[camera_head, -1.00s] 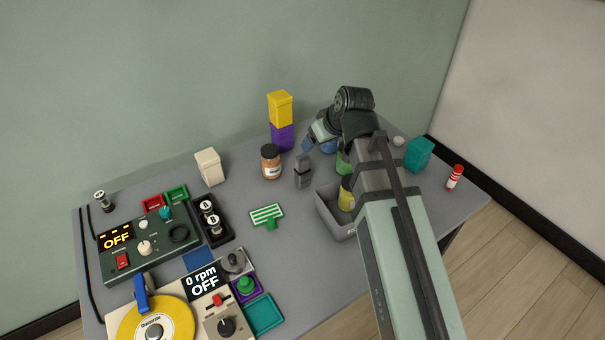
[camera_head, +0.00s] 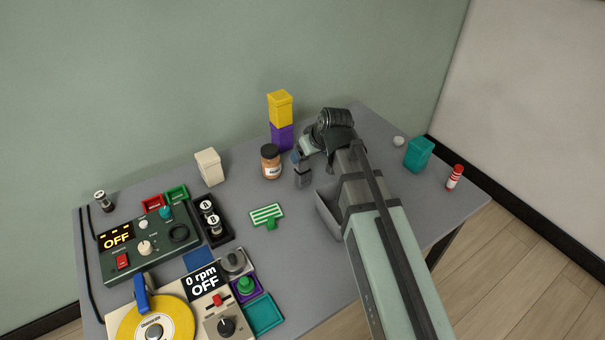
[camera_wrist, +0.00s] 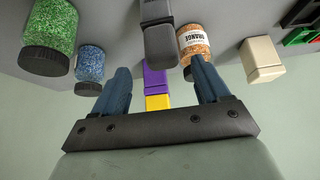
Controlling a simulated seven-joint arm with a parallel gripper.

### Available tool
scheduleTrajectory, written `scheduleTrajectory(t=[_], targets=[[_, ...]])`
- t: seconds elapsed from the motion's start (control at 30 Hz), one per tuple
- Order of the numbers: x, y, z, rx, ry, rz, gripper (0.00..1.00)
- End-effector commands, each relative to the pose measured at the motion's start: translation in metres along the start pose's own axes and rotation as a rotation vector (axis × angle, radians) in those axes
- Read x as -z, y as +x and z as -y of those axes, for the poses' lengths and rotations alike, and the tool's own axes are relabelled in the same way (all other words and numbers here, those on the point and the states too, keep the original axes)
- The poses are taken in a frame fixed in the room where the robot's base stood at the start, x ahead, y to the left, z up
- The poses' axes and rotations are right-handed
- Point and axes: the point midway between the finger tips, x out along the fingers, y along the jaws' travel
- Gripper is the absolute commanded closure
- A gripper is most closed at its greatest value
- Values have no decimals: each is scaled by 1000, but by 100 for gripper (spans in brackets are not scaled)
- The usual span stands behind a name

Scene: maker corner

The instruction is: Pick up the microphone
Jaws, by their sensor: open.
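The upright dark grey object that looks like the microphone (camera_head: 303,176) stands on the table, right of the brown-filled jar. It also shows in the wrist view (camera_wrist: 159,42), lined up with the gap between my fingers and just beyond their tips. My gripper (camera_wrist: 160,68) is open and empty. In the head view my gripper (camera_head: 297,157) is at the upper part of the grey object, partly hidden by my own wrist. I cannot tell whether it touches.
A jar (camera_head: 271,162) stands close left of the grey object, and yellow (camera_head: 280,108) and purple blocks (camera_head: 282,137) are stacked behind. Green (camera_wrist: 52,35) and blue jars (camera_wrist: 90,65) show in the wrist view. A grey bin (camera_head: 326,214) is partly behind my arm.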

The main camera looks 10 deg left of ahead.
Motion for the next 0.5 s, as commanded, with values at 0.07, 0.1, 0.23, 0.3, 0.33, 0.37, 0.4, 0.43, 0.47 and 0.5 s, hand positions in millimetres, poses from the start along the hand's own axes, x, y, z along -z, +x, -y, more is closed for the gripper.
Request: scheduleTrajectory(t=[0.07,0.1,0.23,0.3,0.33,0.37,0.4,0.43,0.47,0.5], targets=[[0,3,0,0,0,1,25],[-1,5,1,0,0,1,25],[-2,16,2,1,0,2,25],[-4,24,3,1,0,2,25],[-4,28,4,1,0,2,25],[-5,31,4,1,0,2,25],[-4,37,4,1,0,2,25],[-4,40,3,0,0,1,25],[-4,44,3,0,1,1,25],[-4,47,3,0,1,1,25]])
